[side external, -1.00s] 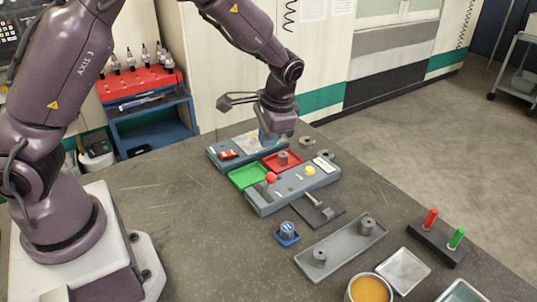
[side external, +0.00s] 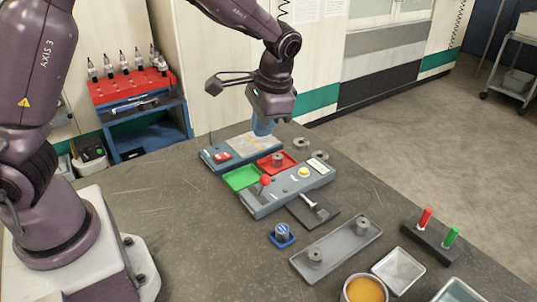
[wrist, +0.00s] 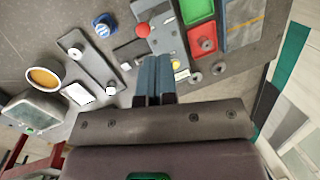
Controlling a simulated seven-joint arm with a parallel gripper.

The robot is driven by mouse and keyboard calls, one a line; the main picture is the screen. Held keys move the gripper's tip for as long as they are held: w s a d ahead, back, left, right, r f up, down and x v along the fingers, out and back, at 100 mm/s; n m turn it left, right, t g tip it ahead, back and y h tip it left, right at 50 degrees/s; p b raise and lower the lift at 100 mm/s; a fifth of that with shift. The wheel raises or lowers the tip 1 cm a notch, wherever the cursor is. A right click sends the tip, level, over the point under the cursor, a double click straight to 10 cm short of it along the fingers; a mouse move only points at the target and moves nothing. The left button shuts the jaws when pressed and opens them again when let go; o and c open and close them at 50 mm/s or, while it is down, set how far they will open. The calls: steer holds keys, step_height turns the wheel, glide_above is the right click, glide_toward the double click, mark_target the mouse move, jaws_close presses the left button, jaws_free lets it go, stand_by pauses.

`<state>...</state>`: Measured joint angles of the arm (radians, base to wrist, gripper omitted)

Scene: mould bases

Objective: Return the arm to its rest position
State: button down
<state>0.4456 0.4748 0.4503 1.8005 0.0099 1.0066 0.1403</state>
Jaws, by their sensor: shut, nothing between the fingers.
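My gripper (side external: 263,127) hangs above the far part of the bench, over the back of the grey-blue panel with the red and green trays. Its blue fingers also show in the wrist view (wrist: 154,62), side by side and closed with nothing between them. The fingertips appear clear of the things below. My arm reaches across from the left of the side view.
Below are a red tray (side external: 264,165) with a grey part, a green tray (side external: 241,178), a red-knobbed lever (side external: 265,181) and a yellow button (side external: 304,172). A grey tray (side external: 338,251) and red and green pegs (side external: 426,218) stand nearer. The bench's left middle is clear.

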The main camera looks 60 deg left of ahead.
steer(key=s+r+n+t+h, duration=0.1)
steer(key=s+r+t, duration=0.2)
steer(key=s+r, duration=0.3)
steer(key=s+r+n+t+h, duration=0.1)
steer(key=s+r+t, duration=0.2)
steer(key=s+r, duration=0.4)
steer(key=shift+s+t, duration=0.3)
steer(key=shift+s, duration=2.8)
steer(key=shift+r, duration=0.1)
